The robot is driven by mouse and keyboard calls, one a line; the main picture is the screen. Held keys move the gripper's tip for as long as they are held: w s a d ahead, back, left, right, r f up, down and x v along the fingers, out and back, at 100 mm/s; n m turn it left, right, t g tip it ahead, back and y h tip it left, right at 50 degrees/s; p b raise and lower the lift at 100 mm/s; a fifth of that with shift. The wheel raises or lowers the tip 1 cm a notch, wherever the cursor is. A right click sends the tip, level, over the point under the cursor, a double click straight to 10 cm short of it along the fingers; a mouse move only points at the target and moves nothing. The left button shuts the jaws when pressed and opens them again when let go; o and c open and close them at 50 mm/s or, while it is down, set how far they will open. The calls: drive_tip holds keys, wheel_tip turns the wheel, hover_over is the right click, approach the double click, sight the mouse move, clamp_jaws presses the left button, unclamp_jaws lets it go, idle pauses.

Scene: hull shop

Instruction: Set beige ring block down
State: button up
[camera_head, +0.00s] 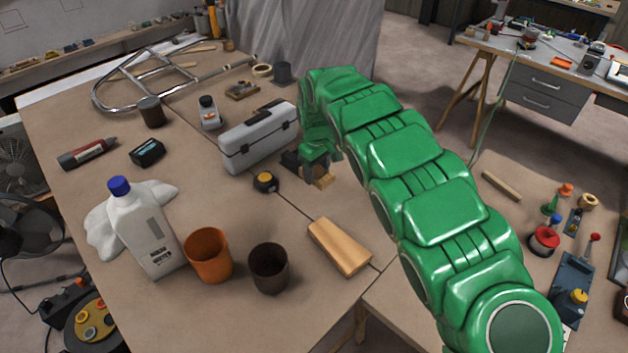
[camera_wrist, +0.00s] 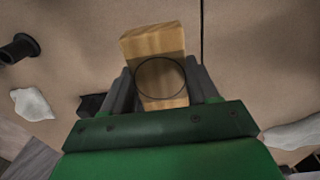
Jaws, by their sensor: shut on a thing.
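The beige ring block (camera_wrist: 153,44) is wooden and sits between the two dark fingers of my gripper (camera_wrist: 162,86) in the wrist view. A thin dark circle shows on its face. In the head view my green gripper (camera_head: 312,168) is over the right part of the brown table (camera_head: 215,300), just right of the white toolbox. A small part of the block (camera_head: 324,179) shows below the fingers; the rest is hidden. I cannot tell whether the block touches the table.
The white toolbox (camera_head: 258,138) stands close left of my gripper. A yellow-black tape measure (camera_head: 265,181) lies nearby. A wooden block (camera_head: 339,246), a dark cup (camera_head: 268,268), an orange cup (camera_head: 208,255) and a white bottle (camera_head: 146,235) are nearer. Bare table lies between the tape measure and the wooden block.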

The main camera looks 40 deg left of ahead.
hover_over(314, 188)
drive_tip(key=shift+s+d+f, duration=0.1)
drive_tip(key=shift+d+f, duration=0.05)
drive_tip(key=shift+f, duration=1)
drive_tip(key=shift+s+d+f, duration=0.1)
drive_tip(key=shift+f, duration=1)
drive_tip(key=shift+w+a+f, duration=0.1)
drive_tip(key=shift+a+f, duration=0.1)
drive_tip(key=shift+f, duration=1.75)
drive_tip(key=shift+w, duration=0.1)
drive_tip(key=o, duration=1.1)
drive_tip(key=shift+f, duration=0.1)
wheel_tip(314, 188, up, 12)
drive_tip(key=shift+r, duration=0.15)
